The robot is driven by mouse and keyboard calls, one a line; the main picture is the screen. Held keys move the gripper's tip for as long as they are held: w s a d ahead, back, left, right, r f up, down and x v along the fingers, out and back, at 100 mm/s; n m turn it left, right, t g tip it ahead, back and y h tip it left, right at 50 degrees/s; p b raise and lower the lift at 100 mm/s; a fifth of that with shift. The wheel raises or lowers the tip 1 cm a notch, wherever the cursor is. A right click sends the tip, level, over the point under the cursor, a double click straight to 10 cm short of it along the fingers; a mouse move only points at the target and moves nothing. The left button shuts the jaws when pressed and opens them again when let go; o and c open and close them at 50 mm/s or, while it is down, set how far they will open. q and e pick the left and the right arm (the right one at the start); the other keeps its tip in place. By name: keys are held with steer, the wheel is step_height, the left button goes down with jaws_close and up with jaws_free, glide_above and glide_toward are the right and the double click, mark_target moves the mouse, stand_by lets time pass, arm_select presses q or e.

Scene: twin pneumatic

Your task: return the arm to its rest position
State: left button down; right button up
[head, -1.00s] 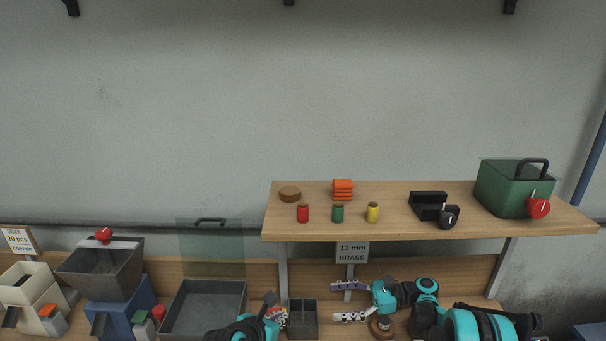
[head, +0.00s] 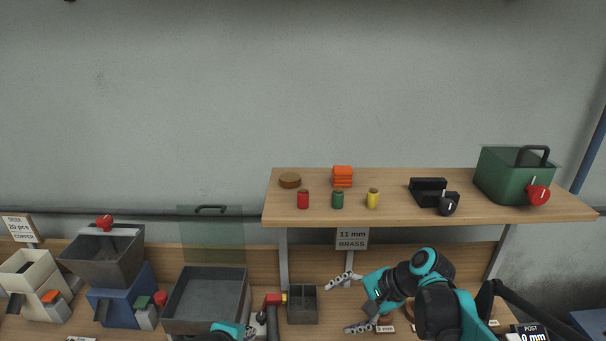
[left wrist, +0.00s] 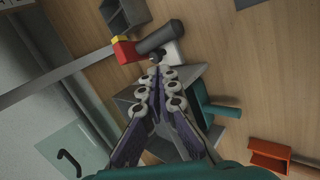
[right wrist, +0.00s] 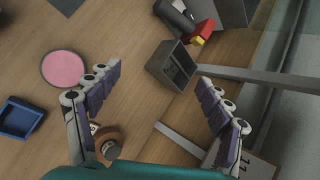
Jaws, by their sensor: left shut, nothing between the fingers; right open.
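My left gripper (left wrist: 158,80) is shut and empty in the left wrist view, its fingers together above the bench beside a dark cylinder (left wrist: 160,37) with a red-and-yellow block (left wrist: 125,50). In the head view only a teal part of my left arm shows at the bottom edge; its fingertips are hard to make out. My right gripper (head: 350,303) is open and empty, its two fingers spread above the bench right of a small grey divided box (head: 303,309). It also shows open in the right wrist view (right wrist: 152,80), with that box beyond the fingers.
A grey tray (head: 205,322), a blue hopper machine (head: 120,300) and a white one (head: 32,290) stand on the left. A shelf (head: 400,216) with jars and a green case (head: 510,178) overhangs the bench. A sign (head: 351,238) hangs below it. A pink disc (right wrist: 63,68) lies on the bench.

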arm_select(q)
steer(key=s+a+m+y, duration=0.1)
steer(key=s+a+m, duration=0.1)
steer(key=s+m, duration=0.2)
steer(key=s+a+f+m+g+y, duration=0.1)
steer(key=s+a+m, duration=0.2)
steer(key=m, duration=0.8)
steer(key=shift+s+a+f, duration=0.25)
steer(key=shift+s, duration=0.85)
arm_select(e)
steer(key=s+d+f+n+t+h, duration=0.1)
steer(key=s+d+n+t+h, duration=0.1)
steer(key=s, duration=0.6)
steer(key=s+d+f+n+t+h, duration=0.1)
steer(key=s+d+f+n+h, duration=0.1)
steer(key=s+d+n+h, duration=0.3)
steer(key=s+d+n, duration=0.1)
steer(key=s+n, duration=0.1)
steer(key=n, duration=0.2)
steer(key=shift+s+d+t, duration=0.2)
steer(key=shift+s+t, duration=0.2)
